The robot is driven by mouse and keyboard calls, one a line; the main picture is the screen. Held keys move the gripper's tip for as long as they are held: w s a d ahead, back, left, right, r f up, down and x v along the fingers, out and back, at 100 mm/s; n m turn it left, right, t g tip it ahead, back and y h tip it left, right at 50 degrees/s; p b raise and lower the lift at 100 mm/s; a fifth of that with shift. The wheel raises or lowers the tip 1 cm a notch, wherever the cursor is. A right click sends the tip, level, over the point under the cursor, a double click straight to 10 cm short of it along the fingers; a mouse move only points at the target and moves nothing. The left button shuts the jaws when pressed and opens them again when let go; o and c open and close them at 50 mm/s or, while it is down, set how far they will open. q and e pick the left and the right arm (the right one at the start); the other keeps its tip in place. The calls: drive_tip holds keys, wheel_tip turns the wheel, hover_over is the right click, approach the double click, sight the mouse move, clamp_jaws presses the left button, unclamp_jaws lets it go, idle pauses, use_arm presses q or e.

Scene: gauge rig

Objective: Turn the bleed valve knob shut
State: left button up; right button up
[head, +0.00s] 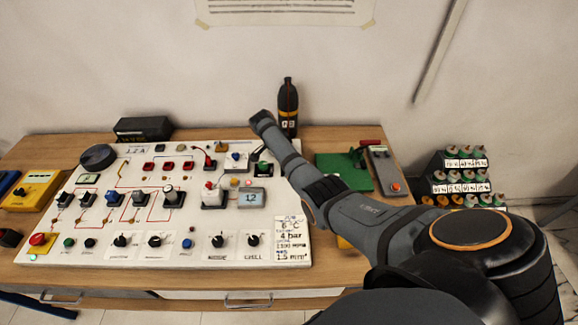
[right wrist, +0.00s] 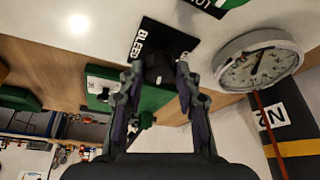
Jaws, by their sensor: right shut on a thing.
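The bleed valve knob (right wrist: 157,70) is a dark knob beside a black plate marked BLEED (right wrist: 143,42) in the right wrist view. My right gripper (right wrist: 160,78) has a finger on each side of the knob and is shut on it. The gripper's fingers hide part of the knob, so its turned position cannot be read. In the head view my right arm reaches in from the lower right across the panel's right edge and hides the knob and the gripper. My left gripper is not in view.
A round gauge (right wrist: 258,62) is close to the right finger in the wrist view. A green board (head: 340,174) lies right of the panel. A valve with a green handle (head: 262,167) is near my arm.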

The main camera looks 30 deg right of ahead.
drive_tip(key=shift+w+m+g+b, duration=0.15)
drive_tip(key=shift+m+g+b, duration=0.45)
drive_tip(key=shift+m+b, duration=0.85)
drive_tip(key=o, duration=1.1)
drive_tip(key=shift+y, duration=0.3)
drive_tip(key=shift+o, duration=0.2)
drive_tip(key=shift+r, duration=0.25)
drive_tip(key=v, duration=1.1)
drive_tip(key=shift+a+r, duration=0.2)
drive_tip(key=shift+r, duration=0.05)
